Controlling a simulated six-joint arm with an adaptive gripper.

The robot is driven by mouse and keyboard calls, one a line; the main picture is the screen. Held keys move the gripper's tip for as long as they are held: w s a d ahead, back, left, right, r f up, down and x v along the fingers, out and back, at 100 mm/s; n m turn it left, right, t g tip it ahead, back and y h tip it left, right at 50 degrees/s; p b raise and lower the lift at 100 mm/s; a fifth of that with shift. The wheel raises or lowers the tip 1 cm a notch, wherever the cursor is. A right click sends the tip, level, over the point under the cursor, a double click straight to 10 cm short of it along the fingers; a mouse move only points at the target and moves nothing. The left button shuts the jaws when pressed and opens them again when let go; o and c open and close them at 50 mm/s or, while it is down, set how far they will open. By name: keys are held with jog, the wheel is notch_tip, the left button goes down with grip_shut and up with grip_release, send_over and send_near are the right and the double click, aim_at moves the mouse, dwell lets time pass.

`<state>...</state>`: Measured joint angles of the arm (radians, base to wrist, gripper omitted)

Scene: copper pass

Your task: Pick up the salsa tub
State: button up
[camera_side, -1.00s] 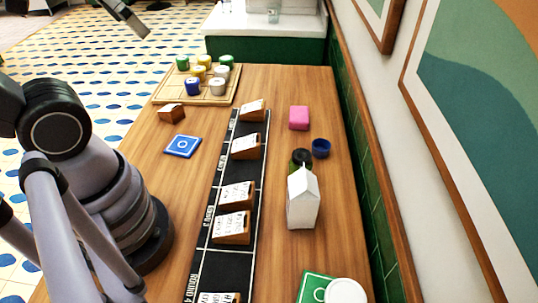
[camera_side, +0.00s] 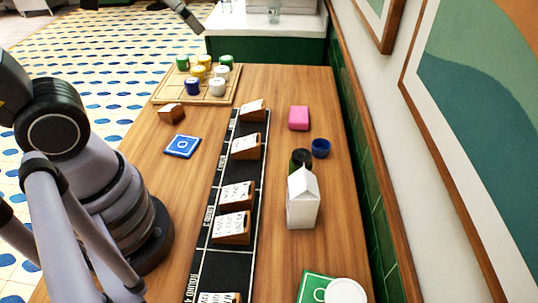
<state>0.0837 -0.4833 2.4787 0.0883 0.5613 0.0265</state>
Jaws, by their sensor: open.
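No label reading salsa can be made out, so I cannot tell which container is the salsa tub. A white round lid or tub top (camera_side: 346,291) shows at the bottom edge, cut off by the frame. Part of my gripper (camera_side: 188,18) shows at the top edge, a grey finger with a dark tip. It is away from these containers, with nothing visible held.
A wooden tray (camera_side: 165,92) with several coloured cylinders lies at the far left. A black strip (camera_side: 228,175) with several card blocks runs down the middle. A pink block (camera_side: 299,118), blue square (camera_side: 182,146), brown block (camera_side: 172,113) and green box (camera_side: 314,287) also lie here. A wall borders the right.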

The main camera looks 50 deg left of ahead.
jog(key=w+d+f+m+t+h, duration=0.1)
jog(key=w+d+f+m, duration=0.1)
jog(key=w+d+f, duration=0.3)
jog(key=w+d+f+m+h, duration=0.1)
jog(key=w+d+f+m, duration=0.15)
jog(key=w, duration=0.45)
jog(key=w+d+f+m+h, duration=0.35)
jog(key=d+f, duration=0.55)
jog(key=d, duration=0.3)
jog(key=m+g+h, duration=0.4)
jog(key=h, duration=0.4)
send_near(337, 292)
jog(key=w+d, duration=0.3)
jog(key=w, duration=0.5)
jog(key=s+f, duration=0.1)
jog(key=s, duration=0.1)
jog(key=s+m+h, duration=0.1)
jog(key=s, duration=0.1)
jog(key=s+f+h, duration=0.1)
jog(key=s, duration=0.1)
jog(key=shift+s+d+f+m+g+h, duration=0.2)
jog(key=shift+d+f+m+g+h, duration=0.1)
jog(key=shift+m+g, duration=0.1)
jog(key=shift+d+f, duration=0.1)
jog(key=shift+d, duration=0.5)
jog(key=x, duration=0.6)
jog(key=shift+w, duration=0.15)
jog(key=c, duration=1.2)
